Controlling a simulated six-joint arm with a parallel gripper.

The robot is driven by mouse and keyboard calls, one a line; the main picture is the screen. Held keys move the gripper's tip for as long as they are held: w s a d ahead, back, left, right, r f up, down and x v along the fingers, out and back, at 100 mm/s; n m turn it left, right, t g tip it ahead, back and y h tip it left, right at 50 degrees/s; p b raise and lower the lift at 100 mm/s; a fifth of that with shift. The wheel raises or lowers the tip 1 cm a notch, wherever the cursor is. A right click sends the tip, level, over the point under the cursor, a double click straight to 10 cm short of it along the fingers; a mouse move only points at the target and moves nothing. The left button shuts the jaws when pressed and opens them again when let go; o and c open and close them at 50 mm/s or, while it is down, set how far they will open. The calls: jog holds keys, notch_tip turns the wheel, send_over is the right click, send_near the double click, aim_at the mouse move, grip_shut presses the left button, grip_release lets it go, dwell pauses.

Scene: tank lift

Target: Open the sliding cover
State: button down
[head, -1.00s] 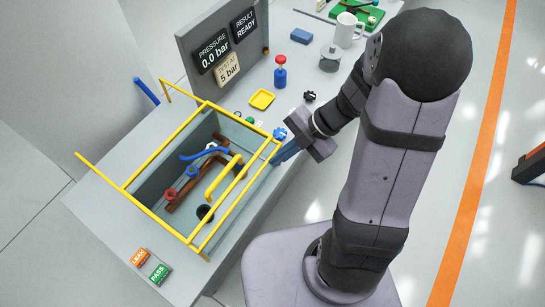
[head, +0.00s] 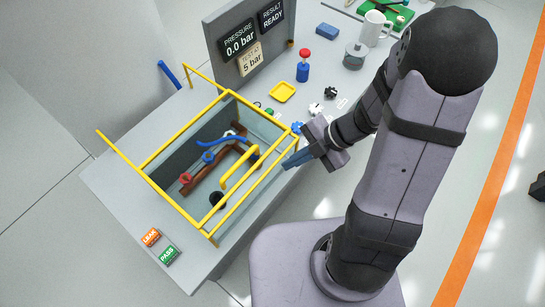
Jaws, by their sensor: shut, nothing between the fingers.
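The sliding cover appears as a yellow frame (head: 262,193) over the open-topped tank (head: 172,172) in the bench. A raised yellow handle (head: 239,170) stands above the tank's right side. The cover's panel seems clear, and I can see into the tank through it. Its exact edges are hard to tell. The wrist hides part of the bench edge.
Inside the tank lie a brown bar with red and blue fittings (head: 208,157) and a blue hose (head: 220,142). A grey display panel (head: 240,42) stands behind.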

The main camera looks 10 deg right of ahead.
aim_at(208, 123)
jog(key=shift+w+a+f+p, duration=0.2)
jog(key=shift+w+a+f, duration=0.3)
jog(key=shift+a, duration=0.35)
jog(key=shift+w+a+f+p, duration=0.2)
jog(key=shift+w+a+f, duration=0.3)
jog(key=shift+a, duration=0.3)
jog(key=shift+w+a+f+p, duration=0.2)
jog(key=shift+w+a+f, duration=0.3)
jog(key=shift+a, duration=0.35)
jog(key=w+a+p, duration=0.3)
jog(key=w+a, duration=0.5)
jog(key=w+a+p, duration=0.4)
jog(key=w+a, duration=0.4)
jog(key=shift+w+a+p, duration=0.2)
jog(key=shift+a+p, duration=0.05)
jog(key=shift+p, duration=0.05)
jog(key=shift+d, duration=0.15)
